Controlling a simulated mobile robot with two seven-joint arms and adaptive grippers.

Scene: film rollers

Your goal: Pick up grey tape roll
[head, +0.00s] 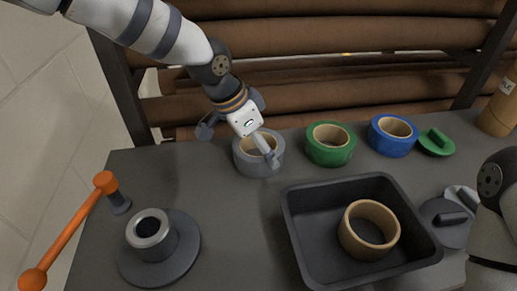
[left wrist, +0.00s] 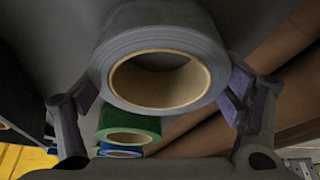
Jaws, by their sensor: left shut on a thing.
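The grey tape roll (head: 262,168) with a tan core is near the back edge of the table, left of the green roll. My left gripper (head: 240,141) reaches it from above, with one finger on either side. In the left wrist view the grey roll (left wrist: 157,30) fills the space between the two fingers (left wrist: 162,97), and the gripper is shut on it. Whether the roll rests on the table or is slightly raised I cannot tell.
A green roll (head: 330,156) and a blue roll (head: 390,149) stand to the right. A dark tray (head: 302,228) holds a tan roll (head: 348,240). A round stand (head: 135,268) and an orange-handled lever (head: 70,230) are at left. Brown film rollers (head: 330,80) lie behind.

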